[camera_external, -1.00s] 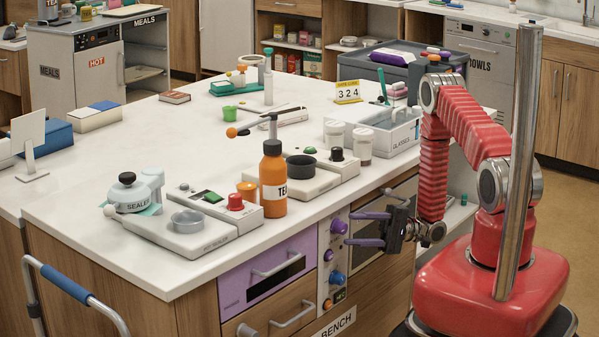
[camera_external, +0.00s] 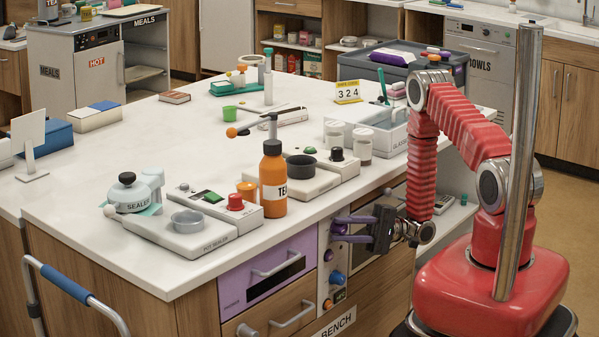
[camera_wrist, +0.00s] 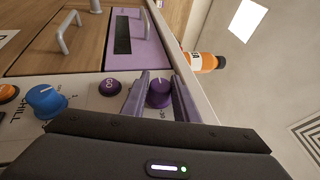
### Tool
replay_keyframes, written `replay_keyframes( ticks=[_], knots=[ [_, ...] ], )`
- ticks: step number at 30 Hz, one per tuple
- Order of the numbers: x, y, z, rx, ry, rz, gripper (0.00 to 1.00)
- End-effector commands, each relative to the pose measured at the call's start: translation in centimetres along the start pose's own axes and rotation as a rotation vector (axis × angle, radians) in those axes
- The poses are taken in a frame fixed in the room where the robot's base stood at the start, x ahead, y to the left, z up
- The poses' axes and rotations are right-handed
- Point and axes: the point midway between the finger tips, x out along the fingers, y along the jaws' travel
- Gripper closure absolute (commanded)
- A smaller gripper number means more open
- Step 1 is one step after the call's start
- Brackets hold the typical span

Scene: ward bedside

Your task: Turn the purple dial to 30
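The purple dial (camera_wrist: 159,94) is on the light control panel (camera_wrist: 88,108), between my two fingers in the wrist view. A pale mark shows on its face; I cannot read its setting. My gripper (camera_wrist: 161,97) is open, with one finger on each side of the dial; I cannot tell whether they touch it. In the external view my gripper (camera_external: 341,228) is at the upper part of the panel, its fingers largely covering the dial. A small round purple readout (camera_wrist: 110,86) sits beside the dial; its digits look like 00 but are not certain.
A blue dial (camera_wrist: 46,100) marked CHILL and an orange knob (camera_wrist: 8,93) are on the same panel. A purple drawer front (camera_external: 268,270) with a handle is left of the panel. The orange bottle (camera_external: 273,180) stands on the counter above.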

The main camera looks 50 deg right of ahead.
Motion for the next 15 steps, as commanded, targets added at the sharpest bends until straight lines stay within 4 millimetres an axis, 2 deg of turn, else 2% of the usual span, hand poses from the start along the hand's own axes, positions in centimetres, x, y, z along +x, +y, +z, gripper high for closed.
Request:
replay_keyframes(
  ticks=[1, 9, 15],
  knots=[
    [-0.01, 0.04, 0.00, 0.000, 0.000, 0.001, 0.78],
    [-0.02, 0.11, 0.01, 0.001, 0.000, 0.003, 0.97],
    [0.02, 0.24, 0.06, 0.012, 0.000, -0.018, 0.97]
  ],
)
